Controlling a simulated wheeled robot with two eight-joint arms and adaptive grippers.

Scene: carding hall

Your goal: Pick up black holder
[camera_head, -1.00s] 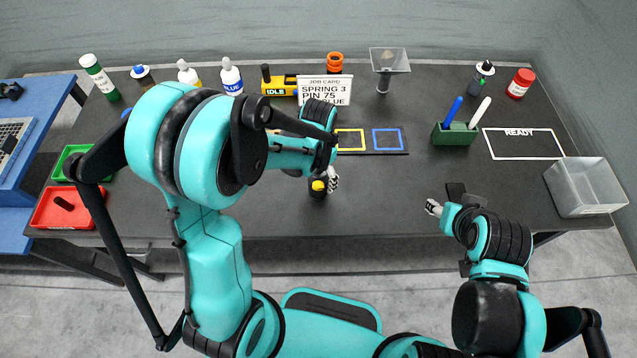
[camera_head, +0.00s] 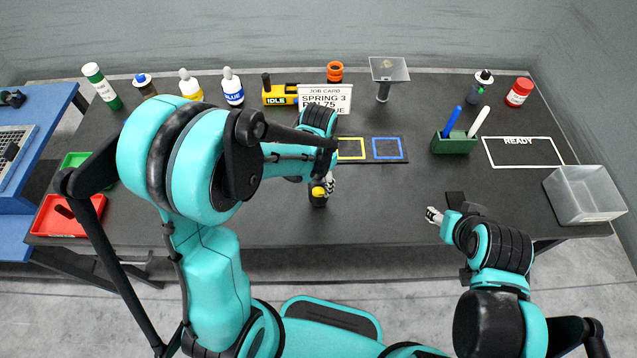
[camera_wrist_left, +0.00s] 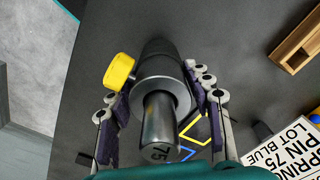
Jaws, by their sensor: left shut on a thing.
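The black holder (camera_head: 318,201) is a short dark cylinder with a yellow knob at its side, on the dark table near the front middle. In the left wrist view the holder (camera_wrist_left: 158,52) has a grey metal ring and a metal pin (camera_wrist_left: 159,122) marked 75 sticking out of it towards the camera. My left gripper (camera_head: 325,185) is shut on the holder, its purple-padded fingers on either side. My right gripper (camera_head: 434,215) hangs near the table's front edge, apart from any object; its opening is too small to judge.
A green pen box (camera_head: 454,145), a READY outline (camera_head: 522,152) and a clear bin (camera_head: 583,195) are right. A red tray (camera_head: 65,222) is left. Bottles line the back.

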